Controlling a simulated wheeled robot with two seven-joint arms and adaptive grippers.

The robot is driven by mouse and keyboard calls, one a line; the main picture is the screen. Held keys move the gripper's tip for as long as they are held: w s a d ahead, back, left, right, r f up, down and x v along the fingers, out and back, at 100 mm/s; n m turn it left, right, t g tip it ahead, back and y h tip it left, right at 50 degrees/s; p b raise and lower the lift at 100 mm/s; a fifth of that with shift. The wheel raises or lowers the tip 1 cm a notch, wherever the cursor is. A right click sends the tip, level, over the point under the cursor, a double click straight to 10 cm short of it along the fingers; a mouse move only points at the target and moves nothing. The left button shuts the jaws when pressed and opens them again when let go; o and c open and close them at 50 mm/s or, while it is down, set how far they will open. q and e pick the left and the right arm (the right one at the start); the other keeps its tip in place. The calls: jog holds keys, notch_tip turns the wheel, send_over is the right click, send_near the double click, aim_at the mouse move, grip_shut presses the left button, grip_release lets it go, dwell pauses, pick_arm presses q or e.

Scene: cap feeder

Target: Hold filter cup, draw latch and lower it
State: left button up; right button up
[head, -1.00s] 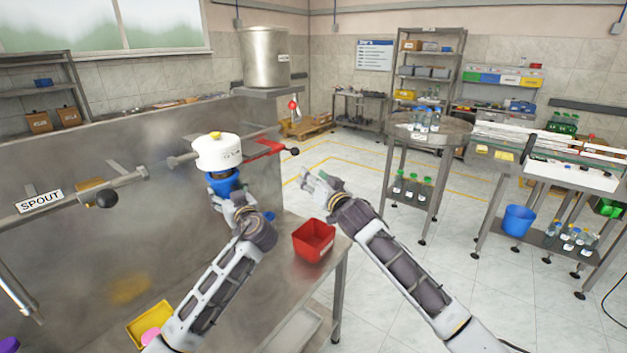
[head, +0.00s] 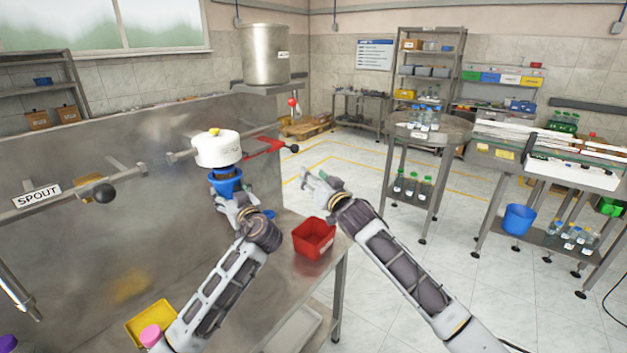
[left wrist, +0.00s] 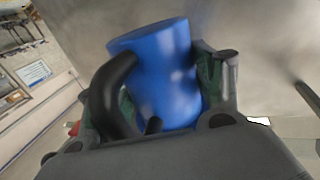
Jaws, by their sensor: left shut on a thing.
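The blue filter cup (head: 227,187) hangs under the white filter head (head: 217,149), which has a yellow knob on top. A dark section shows between the head and the cup's rim. My left gripper (head: 231,203) is shut on the cup from below and in front. In the left wrist view the cup (left wrist: 165,75) is tilted between the fingers, with a black curved part beside it. The red latch (head: 263,148) with a black ball end is to the right of the head. My right gripper (head: 320,184) is empty, its fingers apart, above and right of the bench.
A red bin (head: 313,238) stands near the bench's right edge. A yellow tray (head: 140,322) and a pink object (head: 151,336) are at the front left. A labelled spout bar (head: 60,194) juts from the steel panel at left.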

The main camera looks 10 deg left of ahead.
pick_arm(q)
jog(key=s+d+b, duration=0.3)
jog(key=d, duration=0.5)
jog(key=shift+s+f, duration=0.2)
jog(key=shift+f, duration=0.15)
dwell(0.8)
